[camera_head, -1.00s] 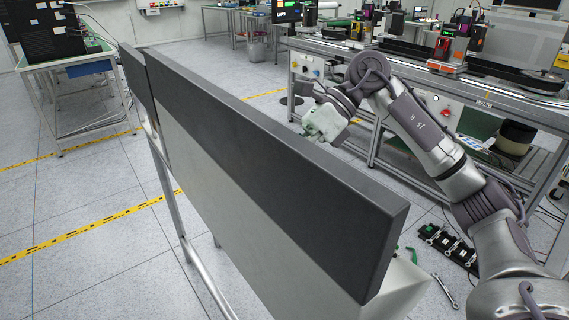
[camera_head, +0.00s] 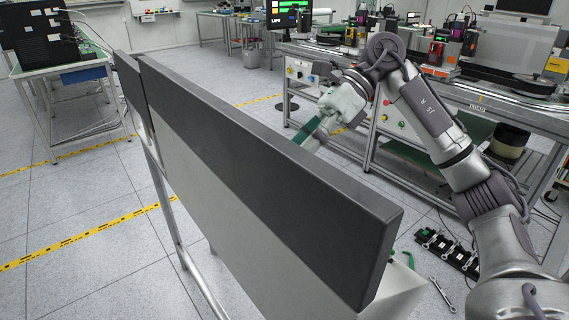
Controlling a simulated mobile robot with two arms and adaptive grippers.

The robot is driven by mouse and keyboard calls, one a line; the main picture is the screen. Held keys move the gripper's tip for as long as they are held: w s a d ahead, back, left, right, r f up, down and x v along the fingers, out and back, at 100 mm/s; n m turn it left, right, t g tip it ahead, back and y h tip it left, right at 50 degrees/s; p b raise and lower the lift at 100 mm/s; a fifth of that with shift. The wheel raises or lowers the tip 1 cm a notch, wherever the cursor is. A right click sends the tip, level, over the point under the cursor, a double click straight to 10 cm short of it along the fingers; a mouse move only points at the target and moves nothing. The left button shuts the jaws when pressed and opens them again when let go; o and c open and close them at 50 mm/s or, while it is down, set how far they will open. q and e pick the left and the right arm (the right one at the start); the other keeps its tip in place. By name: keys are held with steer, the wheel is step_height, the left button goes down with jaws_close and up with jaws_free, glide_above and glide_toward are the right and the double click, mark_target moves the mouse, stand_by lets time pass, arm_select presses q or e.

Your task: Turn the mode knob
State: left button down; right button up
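My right arm comes in from the right, and its pale gripper (camera_head: 316,134) with green finger parts hangs beyond the top edge of the dark panel. I cannot tell whether it is open or shut; its fingertips are small and partly hidden by the panel. I see no contact with any knob. A light control box (camera_head: 298,69) with small coloured knobs or buttons is under the bench edge, beyond the gripper. I cannot tell whether one of them is the mode knob. My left gripper is not in view.
A large dark-topped panel (camera_head: 262,178) on a metal frame fills the middle foreground. The long workbench (camera_head: 440,90) holds several machines. Black-and-green parts (camera_head: 447,250) and a wrench (camera_head: 441,294) lie on the floor at right.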

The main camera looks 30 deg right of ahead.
steer(key=v, duration=0.6)
steer(key=shift+d+r, duration=0.1)
stand_by(0.3)
